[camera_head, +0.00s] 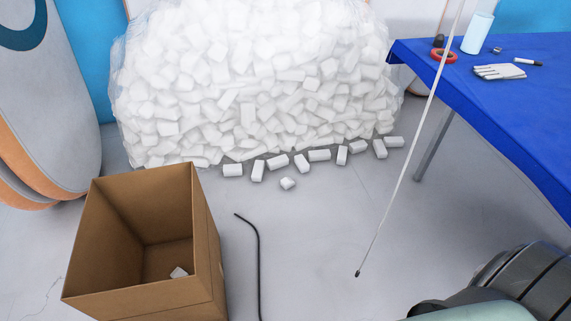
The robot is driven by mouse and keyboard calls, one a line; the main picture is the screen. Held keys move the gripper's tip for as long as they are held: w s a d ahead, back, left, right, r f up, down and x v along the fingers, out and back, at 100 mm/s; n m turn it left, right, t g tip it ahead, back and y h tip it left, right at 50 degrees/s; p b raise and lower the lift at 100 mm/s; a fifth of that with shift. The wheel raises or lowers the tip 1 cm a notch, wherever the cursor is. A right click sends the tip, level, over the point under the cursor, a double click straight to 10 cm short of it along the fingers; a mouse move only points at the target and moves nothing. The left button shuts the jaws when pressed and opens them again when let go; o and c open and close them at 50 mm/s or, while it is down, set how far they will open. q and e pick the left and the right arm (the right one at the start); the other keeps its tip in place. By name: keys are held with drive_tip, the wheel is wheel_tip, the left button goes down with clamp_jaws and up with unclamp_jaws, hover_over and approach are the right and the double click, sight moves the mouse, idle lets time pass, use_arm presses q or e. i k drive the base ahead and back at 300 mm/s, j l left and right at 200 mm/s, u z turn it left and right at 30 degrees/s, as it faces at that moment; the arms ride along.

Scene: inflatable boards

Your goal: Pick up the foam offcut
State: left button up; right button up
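Several white foam offcuts lie loose on the grey floor in front of a big clear bag (255,85) packed with more white foam pieces. One small foam offcut (288,184) lies nearest, a little apart from the row. Others in the row include one at the left end (232,170) and one at the right end (393,141). Another small foam piece (179,272) lies inside the open cardboard box (207,235), on its bottom. Neither of my grippers shows in the head view.
A blue-covered table (500,95) at right bears a white glove (500,71), a red-orange tape roll (443,56) and a pale cylinder (477,32). A thin white pole (408,150) slants down to the floor. A black cord (257,255) lies beside the box. Boards (50,100) stand left.

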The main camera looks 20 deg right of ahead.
sight(287, 183)
drive_tip(key=i+l+u, duration=0.1)
drive_tip(key=l, duration=0.35)
drive_tip(key=i+l+u, duration=0.1)
drive_tip(key=l, duration=0.35)
drive_tip(key=i+l+u, duration=0.1)
drive_tip(key=l, duration=0.35)
drive_tip(key=i+l+u, duration=0.15)
drive_tip(key=l, duration=0.35)
